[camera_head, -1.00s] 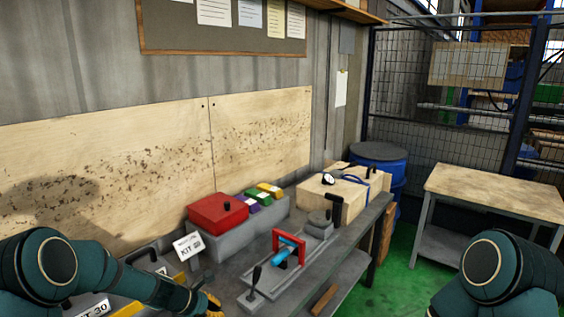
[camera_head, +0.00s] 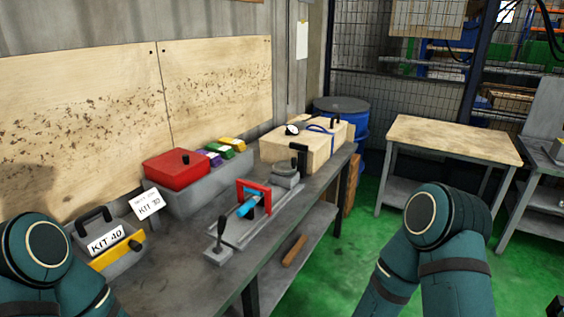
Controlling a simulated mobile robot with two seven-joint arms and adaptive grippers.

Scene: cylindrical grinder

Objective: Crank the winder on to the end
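The winder stands on the workbench (camera_head: 205,277). It has a long grey base (camera_head: 238,235), a red frame (camera_head: 254,184) and a blue cylinder (camera_head: 249,206) inside that frame. A black upright lever (camera_head: 221,231) stands at its near end. At its far end is a round grey part (camera_head: 285,178) with a black upright handle (camera_head: 299,156). I cannot tell which of these is the crank. My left arm shows at the lower left and my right arm at the lower right, both apart from the winder. Neither gripper shows.
A red-lidded box (camera_head: 176,170) in a grey tray (camera_head: 205,193), a KIT 30 sign (camera_head: 149,203) and a KIT 40 case (camera_head: 106,240) line the bench's wall side. A wooden box (camera_head: 292,151) stands beyond the winder. A wooden table (camera_head: 455,139) stands right, across green floor.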

